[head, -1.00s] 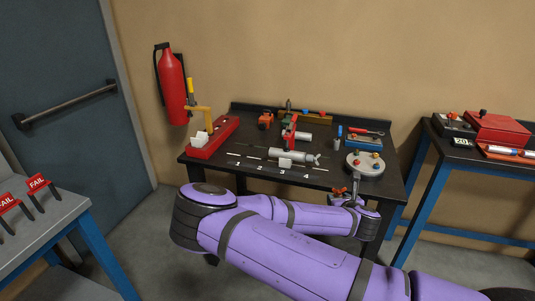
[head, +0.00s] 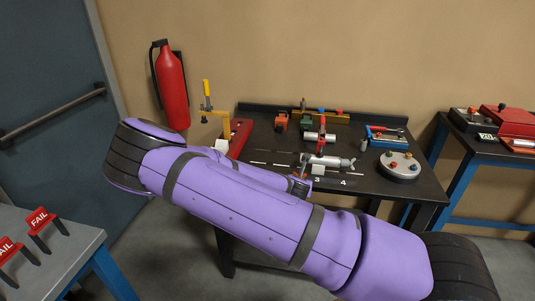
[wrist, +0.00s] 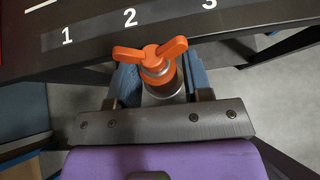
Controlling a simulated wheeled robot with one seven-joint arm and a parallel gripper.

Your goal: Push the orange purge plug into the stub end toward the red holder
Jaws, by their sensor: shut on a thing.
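The orange purge plug (wrist: 151,54), with two wings and a metal collar, shows in the wrist view. My gripper (wrist: 160,82) is shut on it, with a blue finger pad on either side. In the head view, a silver tube stub (head: 328,160) lies on the dark bench, its left end near my gripper. I cannot tell whether the plug touches that end. The red holder (head: 240,138), with a yellow-handled clamp (head: 207,95), stands at the bench's left end. My purple arm partly hides it, along with the bench's front left.
The bench top (head: 268,136) carries a second silver tube with a red clamp (head: 321,136), a round grey disc (head: 399,166) and a blue tray (head: 388,135). White numbers mark its front edge. A fire extinguisher (head: 171,88) hangs on the wall.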

